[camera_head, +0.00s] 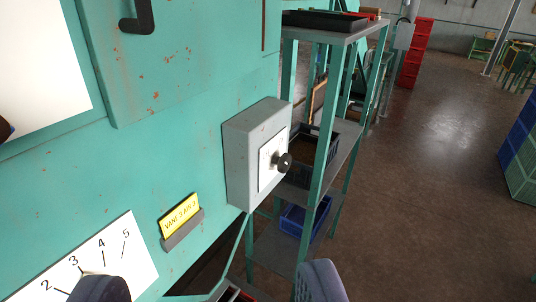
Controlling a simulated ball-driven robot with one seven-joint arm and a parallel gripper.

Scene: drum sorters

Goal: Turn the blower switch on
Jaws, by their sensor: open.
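A grey switch box (240,165) is fixed to the green machine wall, at the middle of the head camera view. Its right-hand face carries a white plate with a black round knob (284,161) sticking out to the right. This looks like the blower switch, but I cannot read a label or tell its setting. My gripper (210,286) shows as two dark rounded fingertips at the bottom edge, spread wide apart and with nothing between them. It is open, below the box in the picture, and not touching the knob. The left fingertip covers part of a numbered scale.
The white scale (125,262) and a yellow card in a holder (181,217) are on the green panel (160,150). A green-legged shelf (335,140) with crates, including a blue one (303,215), stands right behind the box. Open brown floor (430,190) lies to the right.

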